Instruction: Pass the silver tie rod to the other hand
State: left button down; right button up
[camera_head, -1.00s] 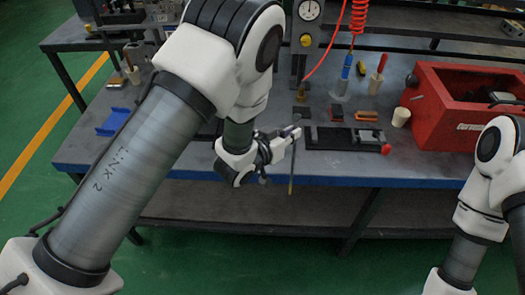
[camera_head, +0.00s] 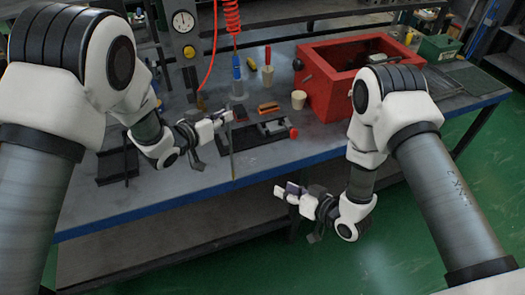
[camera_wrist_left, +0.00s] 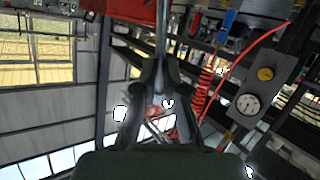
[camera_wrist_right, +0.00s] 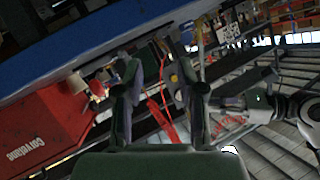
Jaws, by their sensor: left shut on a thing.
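The silver tie rod (camera_head: 232,155) is a thin rod hanging upright from my left gripper (camera_head: 225,117), just in front of the bench edge. My left gripper is shut on the rod near its upper end. In the left wrist view the rod (camera_wrist_left: 162,28) runs up from between the shut fingers (camera_wrist_left: 160,72). My right gripper (camera_head: 281,192) is below and to the right of the rod, apart from it, pointing left. In the right wrist view its fingers (camera_wrist_right: 158,82) are spread with nothing held between them.
Open air lies between the grippers.

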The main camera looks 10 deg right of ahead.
aim_at(230, 142)
jog(key=w+a+r+n+y, duration=0.4)
jog(key=w+a+r+y, duration=0.2)
jog(key=r, duration=0.4)
jog(key=x, duration=1.2)
jog(key=shift+r+t, duration=0.15)
jog(key=shift+t, duration=0.15)
jog(key=shift+d, duration=0.1)
grip_shut()
pick_arm(q)
jog(key=c, duration=1.2)
grip_release()
